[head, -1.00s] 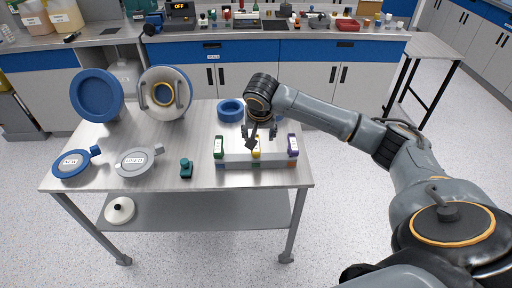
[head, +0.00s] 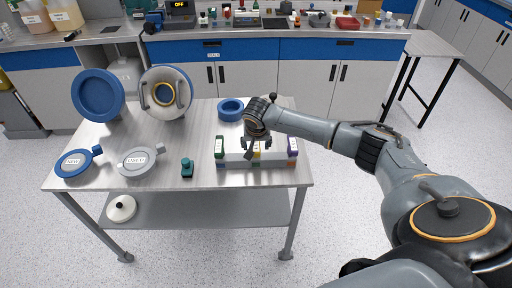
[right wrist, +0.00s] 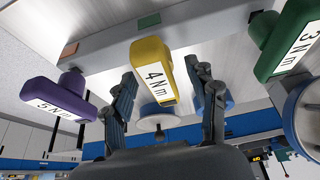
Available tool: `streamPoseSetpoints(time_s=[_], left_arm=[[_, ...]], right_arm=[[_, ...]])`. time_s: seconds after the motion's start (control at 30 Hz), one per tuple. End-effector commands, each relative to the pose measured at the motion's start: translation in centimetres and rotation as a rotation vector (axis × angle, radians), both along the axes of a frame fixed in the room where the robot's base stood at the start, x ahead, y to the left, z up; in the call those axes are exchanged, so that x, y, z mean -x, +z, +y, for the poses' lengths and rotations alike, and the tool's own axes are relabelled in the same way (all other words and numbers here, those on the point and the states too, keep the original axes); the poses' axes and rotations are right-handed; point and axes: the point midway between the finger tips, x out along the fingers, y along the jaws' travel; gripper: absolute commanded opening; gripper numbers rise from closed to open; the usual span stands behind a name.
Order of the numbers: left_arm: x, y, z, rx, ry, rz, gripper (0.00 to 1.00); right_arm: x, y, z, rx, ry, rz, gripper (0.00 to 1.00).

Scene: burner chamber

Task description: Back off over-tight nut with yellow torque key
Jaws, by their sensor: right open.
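The yellow torque key (right wrist: 152,70), labelled 4 Nm, stands in a white rack (head: 236,157) at the table's right front. In the right wrist view its handle lies between the two fingers of my right gripper (right wrist: 165,100), which is open and not visibly touching it. In the head view the right gripper (head: 257,146) is just over the rack's middle and hides most of the yellow key. A purple 5 Nm key (right wrist: 55,98) and a green 3 Nm key (right wrist: 290,40) stand on either side. I cannot make out the nut. My left gripper is not in view.
On the steel table (head: 205,135) are a round chamber part with handles (head: 180,82), a blue disc (head: 98,95), two labelled lids (head: 72,164) (head: 138,160), a teal item (head: 187,170) and a blue ring (head: 230,109). The table's middle is clear.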

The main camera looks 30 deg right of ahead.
Motion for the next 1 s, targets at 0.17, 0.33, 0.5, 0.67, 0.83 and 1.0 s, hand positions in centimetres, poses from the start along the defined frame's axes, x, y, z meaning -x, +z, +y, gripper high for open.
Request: streamPoseSetpoints(time_s=[0.17, 0.33, 0.5, 0.67, 0.83, 1.0], left_arm=[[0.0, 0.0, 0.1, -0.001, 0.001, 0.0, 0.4], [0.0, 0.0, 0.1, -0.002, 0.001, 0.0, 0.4], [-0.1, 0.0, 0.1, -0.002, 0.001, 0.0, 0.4], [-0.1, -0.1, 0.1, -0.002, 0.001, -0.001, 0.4], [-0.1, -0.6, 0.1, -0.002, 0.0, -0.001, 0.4], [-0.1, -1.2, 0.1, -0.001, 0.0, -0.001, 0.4]], right_arm=[[0.0, 0.0, 0.0, -0.001, 0.0, 0.0, 0.4], [0.0, 0.0, 0.0, -0.001, 0.0, 0.0, 0.05], [0.0, 0.1, 0.0, -0.001, -0.001, -0.002, 0.0], [-0.1, 0.3, 0.0, -0.001, 0.0, -0.003, 0.0], [-0.2, 2.5, 0.0, -0.001, 0.0, -0.007, 0.0], [-0.2, 6.0, 0.1, -0.002, 0.001, -0.007, 0.0]])
